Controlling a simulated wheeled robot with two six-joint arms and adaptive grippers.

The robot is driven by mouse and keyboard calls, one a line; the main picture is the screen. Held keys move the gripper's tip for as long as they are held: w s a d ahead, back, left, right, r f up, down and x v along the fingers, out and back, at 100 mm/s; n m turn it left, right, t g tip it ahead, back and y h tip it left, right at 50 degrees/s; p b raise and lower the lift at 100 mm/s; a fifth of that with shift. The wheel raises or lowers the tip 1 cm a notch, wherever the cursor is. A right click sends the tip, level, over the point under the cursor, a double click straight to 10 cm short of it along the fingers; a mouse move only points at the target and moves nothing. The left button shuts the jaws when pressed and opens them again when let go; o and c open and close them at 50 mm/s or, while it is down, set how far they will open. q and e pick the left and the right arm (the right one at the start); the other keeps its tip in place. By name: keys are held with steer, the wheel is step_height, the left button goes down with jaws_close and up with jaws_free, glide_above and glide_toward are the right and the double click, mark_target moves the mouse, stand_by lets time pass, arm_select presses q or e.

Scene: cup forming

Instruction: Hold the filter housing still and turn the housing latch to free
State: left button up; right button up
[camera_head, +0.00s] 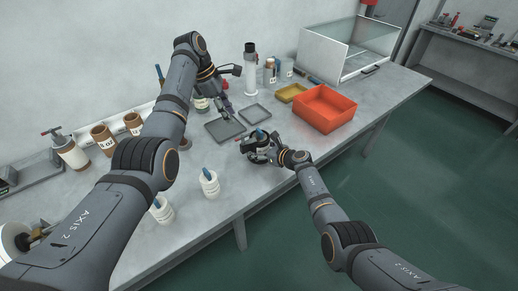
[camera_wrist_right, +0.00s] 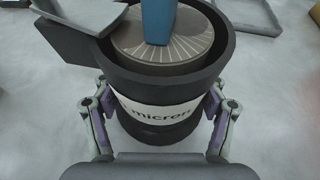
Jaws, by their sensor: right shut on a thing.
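The filter housing (camera_wrist_right: 160,115) is a dark round pot with a white band reading "micron", upright on the bench in the right wrist view. It also shows in the head view (camera_head: 262,146). A ridged round disc (camera_wrist_right: 187,45) with an upright blue tab (camera_wrist_right: 158,20) sits in its open top. A dark block with a flat grey plate (camera_wrist_right: 80,15) stands at its upper left rim; I cannot tell which part is the latch. My right gripper (camera_wrist_right: 160,116) is shut around the housing's sides. My left gripper (camera_head: 225,108) is above the grey trays, away from the housing; its finger opening is unclear.
Two shallow grey trays (camera_head: 225,129) lie left of and behind the housing. An orange bin (camera_head: 325,108) and a yellow tray (camera_head: 291,93) stand to the right. White pots with blue tabs (camera_head: 209,184) stand at the front left. A clear-sided case (camera_head: 345,50) is at the back.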

mark_target(243, 137)
arm_select(q)
steer(key=shift+c, duration=0.3)
steer(key=d+f+m, duration=0.1)
steer(key=f+m, duration=0.2)
steer(key=m, duration=0.7)
steer(key=d+f+m+t, duration=0.1)
steer(key=f+m, duration=0.3)
steer(key=m, duration=0.7)
steer(key=d+f+m, duration=0.2)
steer(key=f+m, duration=0.2)
steer(key=m, duration=0.6)
steer(key=shift+d+f+m+t, duration=0.1)
steer(key=shift+m+t, duration=0.2)
steer(key=shift+m, duration=0.1)
jaws_close()
